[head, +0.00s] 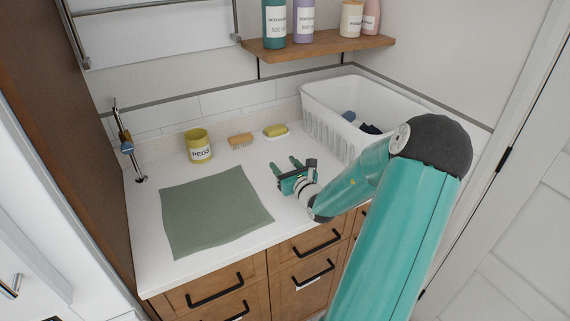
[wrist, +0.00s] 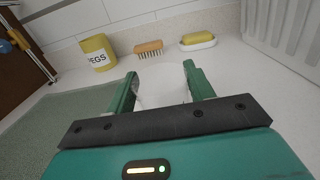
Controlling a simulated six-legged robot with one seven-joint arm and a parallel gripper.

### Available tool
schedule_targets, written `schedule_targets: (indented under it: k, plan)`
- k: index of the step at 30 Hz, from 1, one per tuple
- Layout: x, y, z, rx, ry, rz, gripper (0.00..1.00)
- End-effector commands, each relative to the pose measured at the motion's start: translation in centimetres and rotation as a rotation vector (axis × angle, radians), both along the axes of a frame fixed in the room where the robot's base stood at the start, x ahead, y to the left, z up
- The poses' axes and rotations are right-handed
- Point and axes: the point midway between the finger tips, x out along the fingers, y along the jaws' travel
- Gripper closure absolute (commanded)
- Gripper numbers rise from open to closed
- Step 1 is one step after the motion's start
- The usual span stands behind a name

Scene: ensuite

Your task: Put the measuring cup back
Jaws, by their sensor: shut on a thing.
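A whitish cup, which I take to be the measuring cup (wrist: 163,86), sits between the two green fingers of my gripper (wrist: 160,76) in the wrist view. The fingers are on either side of it and shut on it. In the head view my gripper (head: 286,166) is over the white counter (head: 300,138), to the right of the green mat. The cup is hard to make out there against the white counter. I cannot tell whether it touches the counter.
A yellow PEGS tub (head: 199,147), a brush (head: 240,141) and a yellow soap on a dish (head: 276,131) stand along the back. A white basket (head: 325,128) holds cloths at right. A green mat (head: 213,212) lies at left. A wooden shelf (head: 325,44) holds bottles above.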

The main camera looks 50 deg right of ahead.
Motion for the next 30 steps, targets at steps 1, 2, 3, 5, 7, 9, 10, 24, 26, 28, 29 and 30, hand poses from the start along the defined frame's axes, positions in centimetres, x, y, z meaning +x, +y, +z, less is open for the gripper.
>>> schedule_targets:
  k: [1,2,3,5,7,9,10,24,26,28,29,30]
  plan:
    - [0.0,0.0,0.0,0.0,0.0,-0.001,0.72]
    - [-0.1,0.0,0.0,0.0,0.0,-0.001,0.72]
    - [-0.1,0.0,0.0,0.0,0.0,-0.001,0.72]
    - [-0.1,0.1,0.0,0.0,0.0,-0.001,0.72]
    - [-0.1,0.1,-0.3,0.0,0.0,-0.001,0.72]
    - [-0.1,0.0,-0.3,0.0,0.0,-0.001,0.39]
    - [-0.1,0.0,-0.3,0.0,0.0,-0.001,0.33]
    - [-0.5,0.0,0.1,-0.001,0.001,0.0,0.25]
    - [-1.3,0.3,0.0,0.0,0.002,-0.001,0.25]
    - [-2.6,0.7,0.1,-0.001,0.003,-0.002,0.25]
    - [-3.2,0.9,0.0,-0.001,0.003,-0.001,0.25]
    - [-4.1,1.1,0.0,-0.001,0.003,-0.002,0.25]
